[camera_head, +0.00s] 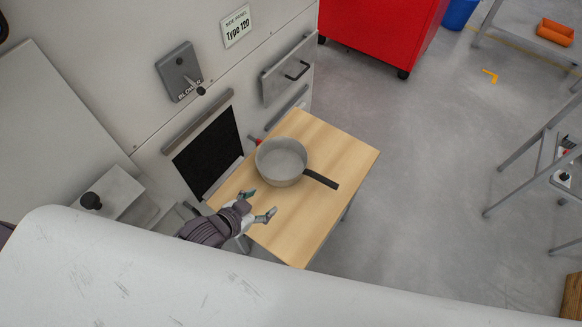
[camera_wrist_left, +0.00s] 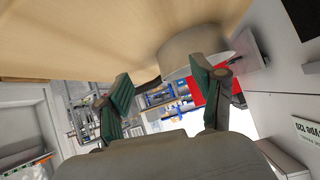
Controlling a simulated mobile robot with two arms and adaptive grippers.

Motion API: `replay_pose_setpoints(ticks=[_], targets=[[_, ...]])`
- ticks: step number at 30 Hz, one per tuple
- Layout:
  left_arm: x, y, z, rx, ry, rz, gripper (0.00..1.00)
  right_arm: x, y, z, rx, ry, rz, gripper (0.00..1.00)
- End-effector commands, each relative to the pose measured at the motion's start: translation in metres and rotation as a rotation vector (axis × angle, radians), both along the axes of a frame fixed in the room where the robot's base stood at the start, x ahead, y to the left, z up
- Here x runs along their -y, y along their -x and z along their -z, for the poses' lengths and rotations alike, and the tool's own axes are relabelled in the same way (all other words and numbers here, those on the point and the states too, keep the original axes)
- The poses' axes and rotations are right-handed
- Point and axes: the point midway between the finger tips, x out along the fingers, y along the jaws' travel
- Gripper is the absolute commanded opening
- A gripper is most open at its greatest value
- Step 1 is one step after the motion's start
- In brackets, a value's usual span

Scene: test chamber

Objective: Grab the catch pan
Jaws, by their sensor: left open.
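The catch pan (camera_head: 282,161) is a round grey pan with a dark handle (camera_head: 321,179) pointing to the lower right. It stands upright on a small light-wood table (camera_head: 296,232). My left gripper (camera_head: 258,204) is open and empty over the near left part of the table, on the near side of the pan and apart from it. In the left wrist view the picture is turned over: the pan (camera_wrist_left: 188,48) shows beyond the right finger, under the table top (camera_wrist_left: 90,30). My right gripper is not in view.
A light grey machine wall with a dark opening (camera_head: 209,153), a drawer front (camera_head: 288,72) and a blower switch box (camera_head: 179,72) stands along the table's left side. A red cabinet (camera_head: 382,30) stands behind. The floor (camera_head: 435,165) right of the table is clear.

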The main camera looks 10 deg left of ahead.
Motion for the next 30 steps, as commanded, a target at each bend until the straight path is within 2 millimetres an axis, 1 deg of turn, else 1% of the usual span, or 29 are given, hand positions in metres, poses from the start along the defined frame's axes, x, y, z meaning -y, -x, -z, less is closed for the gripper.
replay_pose_setpoints(ticks=[4, 9, 11, 14, 18, 22, 24, 30], targets=[[0.006, -0.007, -0.010, 0.139, 0.058, 0.109, 0.68, 0.000, 0.000, 0.003, 0.000, 0.000, 0.000, 0.40], [0.009, -0.008, -0.018, 0.218, 0.105, 0.172, 0.68, 0.000, 0.000, 0.004, 0.000, 0.000, 0.000, 0.40], [0.011, -0.010, -0.019, 0.229, 0.112, 0.179, 0.68, 0.000, -0.001, 0.004, 0.000, 0.000, 0.000, 0.40], [0.018, -0.019, -0.015, 0.237, 0.118, 0.182, 0.68, 0.000, -0.001, 0.006, 0.000, 0.000, 0.000, 0.40], [0.032, -0.042, -0.005, 0.237, 0.118, 0.182, 0.68, 0.000, -0.001, 0.009, 0.000, 0.000, 0.001, 0.40], [0.045, -0.060, 0.005, 0.235, 0.117, 0.181, 0.68, 0.000, 0.000, 0.011, 0.000, 0.000, 0.001, 0.40], [0.050, -0.067, 0.008, 0.235, 0.117, 0.182, 0.68, 0.000, 0.000, 0.012, 0.000, 0.000, 0.001, 0.40], [0.057, -0.076, 0.013, 0.234, 0.117, 0.183, 0.68, 0.000, 0.000, 0.013, 0.000, 0.000, 0.000, 0.40]])
